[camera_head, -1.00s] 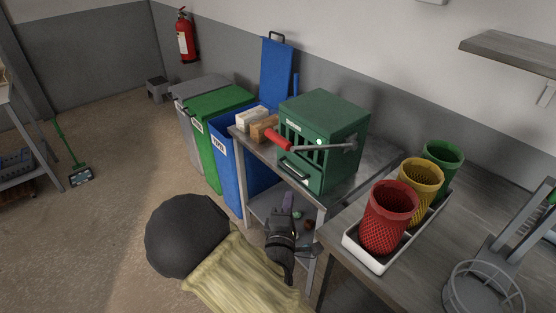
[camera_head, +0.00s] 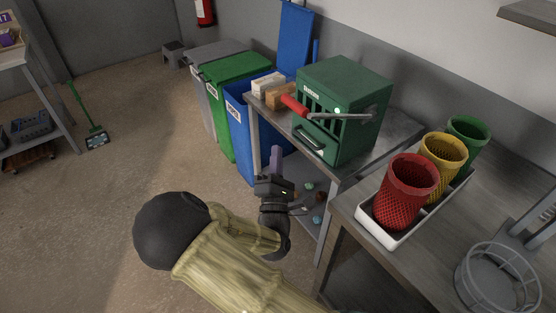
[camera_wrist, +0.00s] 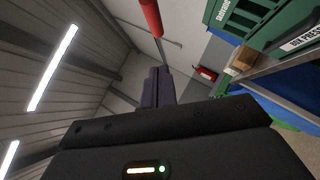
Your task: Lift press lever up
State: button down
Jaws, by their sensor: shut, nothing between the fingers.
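The press is a green box (camera_head: 345,85) with a slotted front, standing on a metal table. Its lever (camera_head: 340,115) is a grey bar along the side that ends in a red grip (camera_head: 295,105) in front of the box. The red grip (camera_wrist: 151,17) also shows at the top of the wrist view, with part of the press (camera_wrist: 258,18) at the upper right. My gripper (camera_head: 276,158) is below and to the left of the red grip, apart from it, pointing up. Its purple-grey fingers (camera_wrist: 158,88) are shut and empty.
A black drawer handle (camera_head: 309,140) sticks out low on the press front. Light and brown blocks (camera_head: 268,84) lie left of the press. Blue (camera_head: 240,120) and green bins stand further left. Red (camera_head: 405,195), yellow and green baskets stand in a white tray at the right.

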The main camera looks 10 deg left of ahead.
jog(key=w+d+r+p, duration=0.1)
jog(key=w+r+p, duration=0.1)
jog(key=w+r, duration=0.3)
jog(key=shift+w+p, duration=0.3)
jog(key=shift+w, duration=1.3)
jog(key=shift+s+r, duration=0.1)
jog(key=shift+r, duration=0.1)
